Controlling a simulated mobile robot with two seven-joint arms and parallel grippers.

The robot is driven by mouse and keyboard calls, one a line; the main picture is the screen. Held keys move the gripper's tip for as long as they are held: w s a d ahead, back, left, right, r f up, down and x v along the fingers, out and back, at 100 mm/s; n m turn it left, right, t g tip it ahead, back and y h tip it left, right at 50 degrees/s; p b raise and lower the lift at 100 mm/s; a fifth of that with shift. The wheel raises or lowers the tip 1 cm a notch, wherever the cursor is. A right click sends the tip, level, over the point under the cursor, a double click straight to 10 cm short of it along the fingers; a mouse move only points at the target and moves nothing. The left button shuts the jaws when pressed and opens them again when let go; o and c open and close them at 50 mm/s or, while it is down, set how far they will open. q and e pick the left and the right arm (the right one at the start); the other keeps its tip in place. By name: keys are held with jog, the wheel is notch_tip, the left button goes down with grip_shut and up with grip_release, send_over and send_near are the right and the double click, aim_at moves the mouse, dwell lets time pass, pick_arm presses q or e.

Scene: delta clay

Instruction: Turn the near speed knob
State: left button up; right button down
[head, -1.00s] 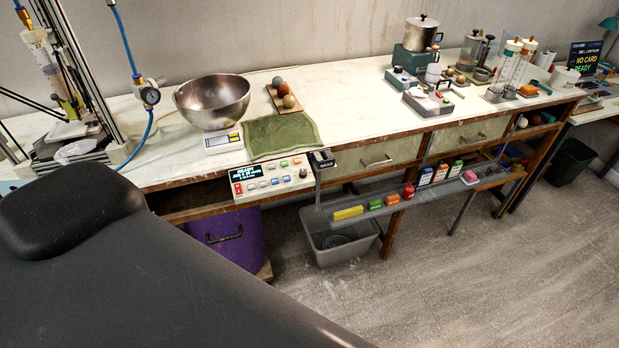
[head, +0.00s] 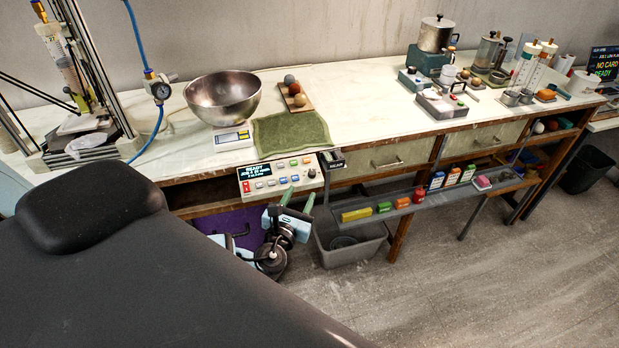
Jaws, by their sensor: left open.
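A white control panel (head: 280,176) hangs at the front edge of the bench, with a lit display, coloured buttons and a small dark knob (head: 312,173) at its right end. Two small bench devices with controls stand farther right, one at the back (head: 413,79) and one nearer the front (head: 441,103); their knobs are too small to make out. I cannot tell which control is the near speed knob. My left gripper (head: 298,198) is open and empty, its green fingertips just below the panel in the picture. My right gripper is not in view.
A steel bowl (head: 222,97) on a scale, a green cloth (head: 291,133) and a board with balls stand behind the panel. A low grey shelf (head: 408,208) with coloured boxes juts out right of the gripper. A grey bin (head: 345,250) stands below.

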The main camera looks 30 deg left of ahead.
aim_at(311, 174)
pick_arm(q)
jog(key=shift+x, duration=3.95)
grip_shut()
